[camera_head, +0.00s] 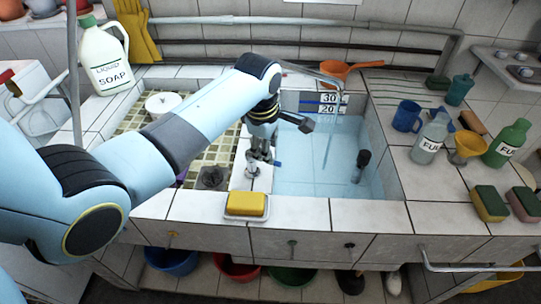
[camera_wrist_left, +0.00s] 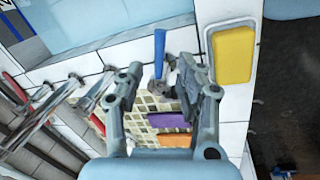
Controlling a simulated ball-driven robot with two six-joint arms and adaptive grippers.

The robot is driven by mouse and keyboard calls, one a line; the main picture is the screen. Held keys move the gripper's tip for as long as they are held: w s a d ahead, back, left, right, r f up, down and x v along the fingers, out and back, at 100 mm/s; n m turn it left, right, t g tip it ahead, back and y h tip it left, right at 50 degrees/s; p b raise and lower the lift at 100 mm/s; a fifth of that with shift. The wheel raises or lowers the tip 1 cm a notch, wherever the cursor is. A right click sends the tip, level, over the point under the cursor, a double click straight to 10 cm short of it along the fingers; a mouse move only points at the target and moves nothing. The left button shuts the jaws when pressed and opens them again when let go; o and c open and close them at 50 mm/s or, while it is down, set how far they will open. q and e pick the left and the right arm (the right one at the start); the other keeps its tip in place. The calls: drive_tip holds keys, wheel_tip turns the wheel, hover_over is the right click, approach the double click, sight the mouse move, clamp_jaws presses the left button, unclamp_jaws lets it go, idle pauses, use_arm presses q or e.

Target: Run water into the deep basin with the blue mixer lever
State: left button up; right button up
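The deep basin (camera_head: 300,185) lies right of centre and holds clear bluish water below a 30/20 level mark (camera_head: 328,104). A thin clear streak (camera_head: 328,145) hangs below the spout (camera_head: 315,72) and looks like running water. My left gripper (camera_head: 254,168) points down over the divider between the basins. The blue mixer lever (camera_head: 277,163) shows just beside its fingers. In the left wrist view, the lever (camera_wrist_left: 159,52) stands between the fingertips (camera_wrist_left: 160,72), which are apart; contact cannot be told. My right gripper is out of view.
A yellow sponge (camera_head: 246,204) lies on a white dish at the divider's front. The tiled shallow basin (camera_head: 135,122) is under my left arm. A dark upright object (camera_head: 361,165) stands in the deep basin. Cups and bottles, including a blue mug (camera_head: 406,116), crowd the right counter.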

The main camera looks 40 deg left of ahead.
use_arm(q)
drive_tip(key=shift+w+a+f, duration=0.1)
drive_tip(key=shift+w+f, duration=0.15)
drive_tip(key=shift+f, duration=0.85)
drive_tip(key=shift+w+f, duration=0.2)
drive_tip(key=shift+f, duration=0.9)
clamp_jaws()
